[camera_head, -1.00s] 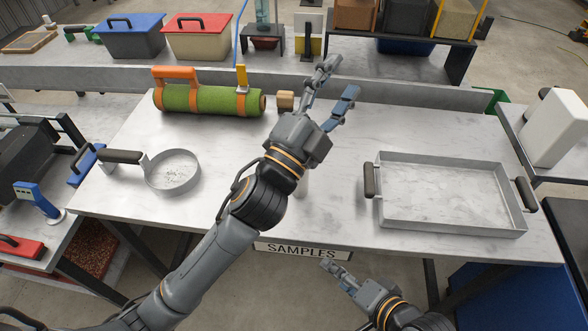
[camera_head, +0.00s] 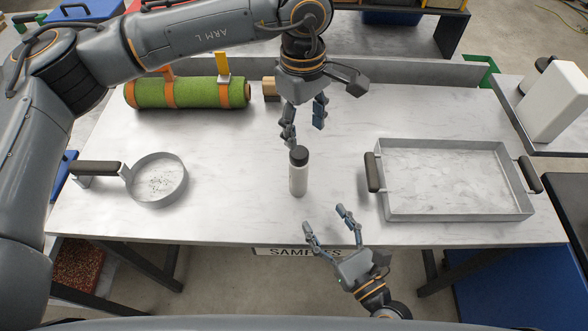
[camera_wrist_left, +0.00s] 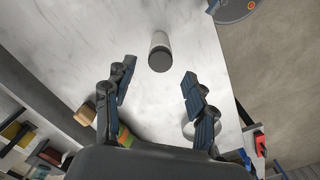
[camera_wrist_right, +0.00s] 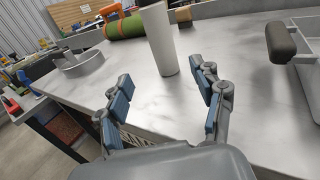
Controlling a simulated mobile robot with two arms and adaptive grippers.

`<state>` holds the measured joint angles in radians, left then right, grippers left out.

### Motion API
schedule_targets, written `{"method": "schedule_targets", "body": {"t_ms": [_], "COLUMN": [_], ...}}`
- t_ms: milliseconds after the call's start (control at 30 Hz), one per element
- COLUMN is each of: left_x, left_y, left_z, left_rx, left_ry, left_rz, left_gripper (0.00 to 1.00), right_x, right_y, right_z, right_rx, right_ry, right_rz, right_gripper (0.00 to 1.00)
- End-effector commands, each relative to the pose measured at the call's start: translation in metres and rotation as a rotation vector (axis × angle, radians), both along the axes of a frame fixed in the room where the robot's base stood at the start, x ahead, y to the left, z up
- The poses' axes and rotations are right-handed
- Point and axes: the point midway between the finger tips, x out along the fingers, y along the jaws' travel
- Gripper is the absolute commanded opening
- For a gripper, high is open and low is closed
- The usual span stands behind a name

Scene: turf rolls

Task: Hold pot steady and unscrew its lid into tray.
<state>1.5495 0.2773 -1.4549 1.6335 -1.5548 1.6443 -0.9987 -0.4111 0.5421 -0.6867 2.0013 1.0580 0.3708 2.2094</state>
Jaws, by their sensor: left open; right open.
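The pot (camera_head: 298,178) is a slim white cylinder standing upright on the table, with a dark lid (camera_head: 299,155) on top. In the left wrist view the pot (camera_wrist_left: 160,42) and its lid (camera_wrist_left: 160,60) lie beyond the fingers; the right wrist view shows the pot's white body (camera_wrist_right: 160,40) only. My left gripper (camera_head: 304,130) is open, pointing down above and behind the pot, apart from it. My right gripper (camera_head: 325,220) is open, low at the table's front edge, in front of the pot and apart from it. The metal tray (camera_head: 455,214) sits right of the pot, empty.
A green turf roll (camera_head: 190,93) with orange straps lies at the back left, with a small wooden block (camera_head: 270,88) beside it. A round sieve pan (camera_head: 157,182) with a dark handle sits at the left. The table between pan and pot is clear.

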Motion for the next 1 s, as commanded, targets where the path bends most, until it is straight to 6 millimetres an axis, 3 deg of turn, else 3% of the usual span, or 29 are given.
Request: {"method": "schedule_targets", "body": {"t_ms": [100,267,700,1000], "left_x": [0.007,0.007,0.006,0.006], "left_y": [0.011,0.011,0.010,0.010], "left_z": [0.003,0.004,0.004,0.004], "left_rx": [0.047,0.047,0.044,0.043], "left_ry": [-0.024,-0.023,-0.021,-0.021], "left_rz": [-0.001,-0.001,-0.001,-0.001], "left_gripper": [0.56,0.56,0.56,0.56], "right_x": [0.003,0.018,0.091,0.119], "right_y": [-0.002,0.006,0.048,0.062], "right_z": [-0.001,0.000,0.000,-0.001], "right_rx": [0.025,0.028,0.025,0.022], "right_ry": [0.009,0.009,0.008,0.009], "right_rz": [-0.013,-0.015,-0.013,-0.012], "right_gripper": [0.67,0.67,0.67,0.67]}}
